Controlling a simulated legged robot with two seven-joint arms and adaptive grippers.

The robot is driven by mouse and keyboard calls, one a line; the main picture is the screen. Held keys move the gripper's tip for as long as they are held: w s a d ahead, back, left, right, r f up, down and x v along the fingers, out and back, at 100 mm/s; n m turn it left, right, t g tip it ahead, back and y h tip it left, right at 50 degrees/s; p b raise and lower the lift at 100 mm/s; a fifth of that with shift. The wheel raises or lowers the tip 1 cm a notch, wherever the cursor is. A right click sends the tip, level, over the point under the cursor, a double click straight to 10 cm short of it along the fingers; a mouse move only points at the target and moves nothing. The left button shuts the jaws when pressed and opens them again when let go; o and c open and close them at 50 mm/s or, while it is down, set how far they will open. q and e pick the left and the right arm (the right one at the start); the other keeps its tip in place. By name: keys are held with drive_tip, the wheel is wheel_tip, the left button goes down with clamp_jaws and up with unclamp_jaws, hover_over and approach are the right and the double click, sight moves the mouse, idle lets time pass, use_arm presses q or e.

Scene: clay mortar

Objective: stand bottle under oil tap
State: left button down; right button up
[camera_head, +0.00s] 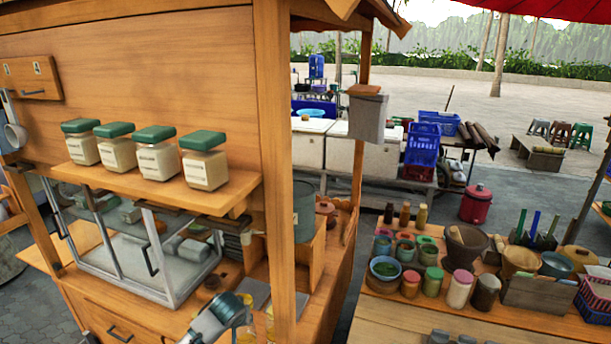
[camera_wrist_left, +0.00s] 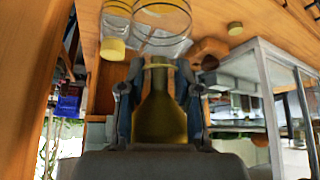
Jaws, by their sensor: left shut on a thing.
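My left gripper (camera_head: 234,309) reaches in low at the cart counter, beside the glass case. In the left wrist view its fingers (camera_wrist_left: 158,108) are shut on an olive-yellow bottle (camera_wrist_left: 158,118). The bottle's narrow neck points up in that picture, with a pale ring at its top. In the head view the bottle is mostly hidden by the gripper and the wooden post. I cannot clearly make out the oil tap in either view. A clear round vessel (camera_wrist_left: 162,16) shows beyond the bottle's neck in the wrist view. My right gripper is not in view.
A wooden post (camera_head: 273,150) stands close to the left gripper. The glass case (camera_head: 135,250) is to its left, below a shelf with several green-lidded jars (camera_head: 203,168). A crowded table (camera_head: 400,290) stands at right.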

use_arm(q)
drive_tip(key=s+f+b, duration=0.1)
drive_tip(key=s+f, duration=0.1)
drive_tip(key=s, duration=0.7)
drive_tip(key=s+f, duration=0.2)
drive_tip(key=s, duration=0.8)
drive_tip(key=shift+s+a+f+b, duration=0.25)
drive_tip(key=shift+a+b, duration=0.1)
drive_tip(key=shift+a, duration=0.1)
drive_tip(key=shift+f, duration=0.1)
